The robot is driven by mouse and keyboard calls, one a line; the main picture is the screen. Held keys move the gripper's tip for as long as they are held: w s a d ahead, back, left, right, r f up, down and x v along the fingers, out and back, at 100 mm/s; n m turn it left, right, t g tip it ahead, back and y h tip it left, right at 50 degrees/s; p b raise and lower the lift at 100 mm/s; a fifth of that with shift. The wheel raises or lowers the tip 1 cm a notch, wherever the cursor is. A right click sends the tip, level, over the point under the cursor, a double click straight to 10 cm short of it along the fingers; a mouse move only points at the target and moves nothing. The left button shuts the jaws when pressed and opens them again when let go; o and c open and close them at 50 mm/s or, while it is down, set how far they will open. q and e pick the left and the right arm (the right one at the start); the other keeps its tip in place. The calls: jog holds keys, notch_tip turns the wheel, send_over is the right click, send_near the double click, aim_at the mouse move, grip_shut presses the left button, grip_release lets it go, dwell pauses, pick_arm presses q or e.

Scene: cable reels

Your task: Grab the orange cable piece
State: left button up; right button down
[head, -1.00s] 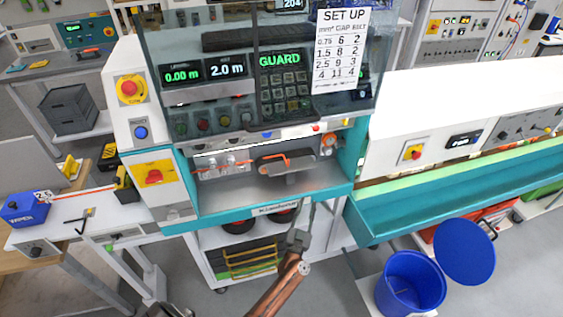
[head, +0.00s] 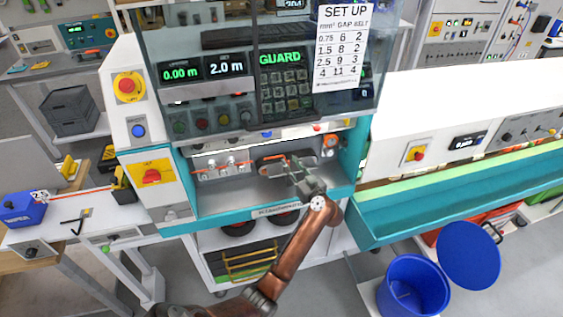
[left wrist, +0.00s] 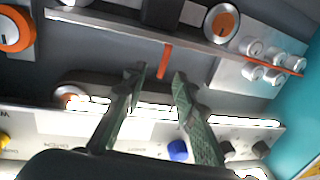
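The orange cable piece shows in the left wrist view (left wrist: 165,60) as a short orange strip at the edge of a dark ledge, lying between the lines of my fingers and just beyond their tips. In the head view its orange line (head: 271,157) is thin, and its end is mostly hidden by my gripper. My left gripper (head: 297,168) reaches into the machine's front opening. In the left wrist view its two green-grey fingers (left wrist: 160,75) are apart with nothing seen held between them. My right gripper is not in view.
The teal and white machine (head: 270,212) frames the opening, with a clear guard panel above. Knobs (left wrist: 268,58) sit beside the orange line. A long teal trough (head: 450,200) runs right. A blue bin (head: 408,285) stands on the floor at lower right.

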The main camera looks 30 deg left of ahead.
pick_arm(q)
jog(key=shift+x, duration=1.2)
jog(key=shift+c, duration=0.7)
grip_shut()
